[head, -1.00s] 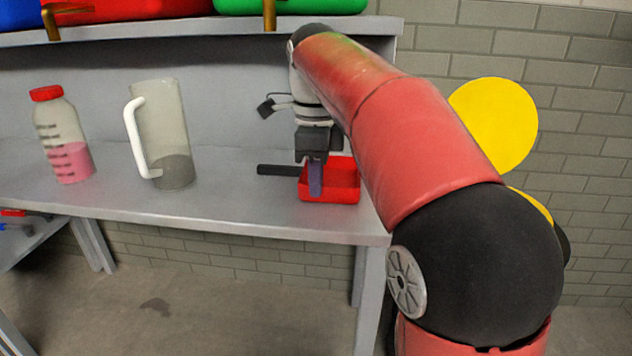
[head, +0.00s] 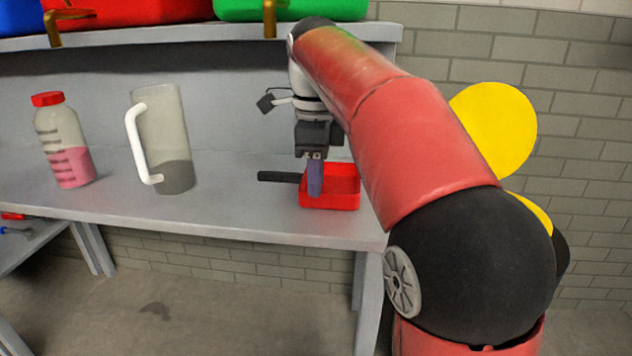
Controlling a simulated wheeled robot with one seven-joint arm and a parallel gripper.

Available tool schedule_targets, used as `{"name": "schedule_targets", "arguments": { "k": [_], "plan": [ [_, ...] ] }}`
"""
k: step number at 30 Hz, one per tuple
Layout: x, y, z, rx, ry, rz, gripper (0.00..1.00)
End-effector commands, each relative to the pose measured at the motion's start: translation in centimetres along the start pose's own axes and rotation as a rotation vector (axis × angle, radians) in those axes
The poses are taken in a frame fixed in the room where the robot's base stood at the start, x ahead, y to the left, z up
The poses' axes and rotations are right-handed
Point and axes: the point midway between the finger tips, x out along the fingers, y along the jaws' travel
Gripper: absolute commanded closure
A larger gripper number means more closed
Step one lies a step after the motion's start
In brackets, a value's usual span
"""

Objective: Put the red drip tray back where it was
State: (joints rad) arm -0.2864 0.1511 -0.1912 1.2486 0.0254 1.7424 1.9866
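The red drip tray (head: 345,201) stands on the grey workbench near its right front part. Its dark handle (head: 278,176) points left. My gripper (head: 315,192) points straight down at the left part of the tray. Its purple-blue finger covers part of the tray's left side, with the tip in front of or inside the tray. From this side the fingers overlap, so I cannot tell whether they are open or hold the tray's wall.
A clear jug (head: 165,125) with a white handle and a bottle (head: 68,150) with a red cap and pink liquid stand on the bench (head: 220,210) to the left. A shelf (head: 170,37) with coloured cans is above. Bench between jug and tray is free.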

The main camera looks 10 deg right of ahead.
Motion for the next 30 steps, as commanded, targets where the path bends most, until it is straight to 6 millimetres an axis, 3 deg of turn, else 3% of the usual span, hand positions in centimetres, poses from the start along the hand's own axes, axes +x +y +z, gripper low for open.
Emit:
{"name": "schedule_targets", "arguments": {
  "k": [3,9,18,23,26,30],
  "plan": [
    [-2.5,-0.1,0.0,0.001,-0.001,-0.003,0.75],
    [-5.2,-0.1,0.0,0.000,-0.001,-0.002,0.75],
    [-5.6,0.5,-0.7,-0.055,-0.012,-0.012,0.75],
    [-4.2,3.0,-3.5,-0.348,-0.050,-0.085,0.75],
    [-2.0,5.7,-5.6,-0.631,-0.054,-0.172,0.75],
    [2.3,9.9,-8.0,-1.040,0.003,-0.296,0.75]
  ]
}}
